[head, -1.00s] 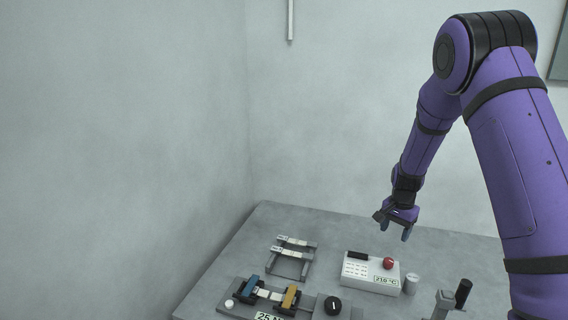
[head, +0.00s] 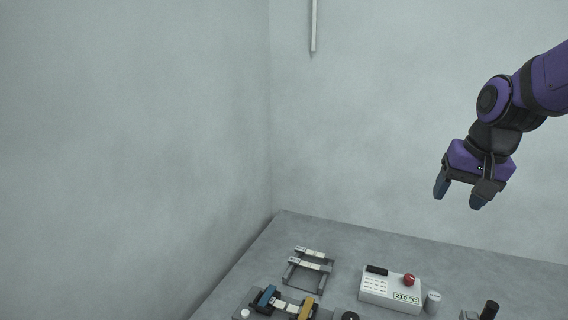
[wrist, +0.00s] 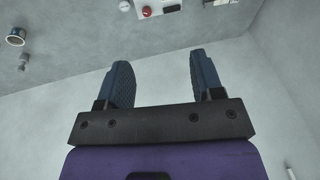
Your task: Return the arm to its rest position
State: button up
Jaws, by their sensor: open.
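My gripper (head: 459,195) is at the right of the head view, high above the table and pointing down. Its two dark blue fingers are apart with nothing between them. The wrist view also shows the open gripper (wrist: 160,80), with bare grey surface between the fingers. My purple arm reaches in from the right edge of the head view.
The grey table (head: 345,260) lies below. It bears a white control box (head: 390,290) with a red knob (head: 408,279), a grey cylinder (head: 432,302), a small rack (head: 308,270) and a fixture with blue (head: 265,297) and orange (head: 306,309) blocks. Walls stand left and behind.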

jog(key=s+a+r+n+t, duration=0.1)
jog(key=s+n, duration=0.1)
jog(key=s, duration=0.6)
jog(key=s+a+r+n, duration=0.1)
jog(key=s+r+n, duration=0.1)
jog(key=s, duration=0.7)
jog(key=shift+r+t+h, duration=0.3)
jog(key=shift+t+h, duration=0.1)
dwell(0.8)
